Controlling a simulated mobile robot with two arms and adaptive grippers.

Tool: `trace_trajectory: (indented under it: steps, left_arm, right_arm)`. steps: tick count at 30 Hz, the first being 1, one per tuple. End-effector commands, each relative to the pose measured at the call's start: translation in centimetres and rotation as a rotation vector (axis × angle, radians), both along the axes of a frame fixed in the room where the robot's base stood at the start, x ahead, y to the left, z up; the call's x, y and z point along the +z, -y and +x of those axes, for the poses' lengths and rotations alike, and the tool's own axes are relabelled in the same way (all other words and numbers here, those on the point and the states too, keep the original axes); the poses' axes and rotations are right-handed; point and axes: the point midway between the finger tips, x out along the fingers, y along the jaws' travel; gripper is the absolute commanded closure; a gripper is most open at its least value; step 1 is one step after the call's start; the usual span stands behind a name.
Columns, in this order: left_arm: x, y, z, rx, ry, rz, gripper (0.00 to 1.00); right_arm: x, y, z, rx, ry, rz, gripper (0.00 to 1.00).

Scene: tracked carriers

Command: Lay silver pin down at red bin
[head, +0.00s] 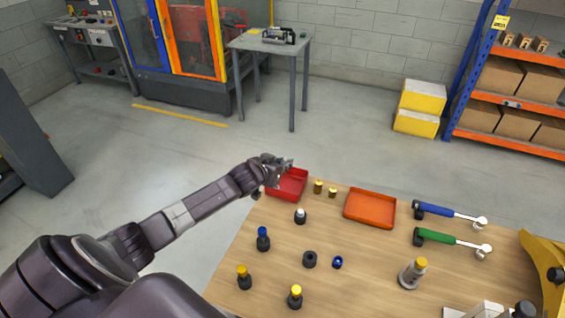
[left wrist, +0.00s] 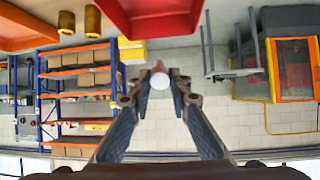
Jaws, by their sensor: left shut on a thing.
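The red bin (head: 287,186) sits at the far left corner of the wooden table. My left gripper (head: 280,163) is at its far edge, slightly above it. In the left wrist view the gripper (left wrist: 159,84) is shut on a small pin with a pale round end, which looks like the silver pin (left wrist: 160,82). The red bin (left wrist: 155,25) shows close by at the top of that view. In the head view the held pin is too small to make out. My right gripper is not in view.
An orange tray (head: 370,208) and two brass pieces (head: 318,187) stand right of the red bin. A dark holder with a pale top (head: 300,216) and several other dark holders stand nearer. Blue (head: 450,211) and green (head: 450,240) tools lie to the right.

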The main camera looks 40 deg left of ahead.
Motion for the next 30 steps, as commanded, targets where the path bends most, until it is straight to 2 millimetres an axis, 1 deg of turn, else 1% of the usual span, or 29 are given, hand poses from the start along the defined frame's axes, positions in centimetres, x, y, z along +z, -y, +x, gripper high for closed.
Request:
trace_trajectory:
  steps: [1, 3, 6, 7, 11, 16, 19, 24, 30]
  left_arm:
    - [0.1, 0.0, -0.1, -0.001, -0.001, 0.004, 1.00]
    - [-0.8, 0.0, -0.1, -0.001, 0.000, 0.003, 1.00]
    - [-1.7, 0.0, -0.1, -0.001, -0.001, 0.004, 1.00]
    - [-2.0, 0.0, -0.1, -0.001, -0.001, 0.004, 1.00]
    - [-3.3, 0.0, -0.1, -0.001, -0.001, 0.004, 1.00]
    - [-5.0, 0.1, 0.0, -0.002, -0.001, 0.003, 1.00]
    - [-6.0, 0.0, -0.1, -0.001, -0.001, 0.004, 1.00]
    - [-7.6, 0.0, 0.0, -0.001, 0.000, 0.004, 1.00]
    - [-8.8, 0.0, 0.0, -0.002, 0.001, 0.005, 1.00]
  right_arm:
    - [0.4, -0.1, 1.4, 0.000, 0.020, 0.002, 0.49]
    - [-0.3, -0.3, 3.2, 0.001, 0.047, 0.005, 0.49]
    - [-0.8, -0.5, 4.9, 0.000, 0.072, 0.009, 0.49]
    - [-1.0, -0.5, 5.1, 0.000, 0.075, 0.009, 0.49]
    - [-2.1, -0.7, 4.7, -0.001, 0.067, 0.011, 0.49]
    - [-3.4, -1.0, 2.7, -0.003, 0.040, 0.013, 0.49]
    - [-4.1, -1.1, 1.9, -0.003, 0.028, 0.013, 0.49]
    - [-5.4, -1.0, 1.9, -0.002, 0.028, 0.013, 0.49]
    - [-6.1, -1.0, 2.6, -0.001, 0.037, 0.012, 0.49]
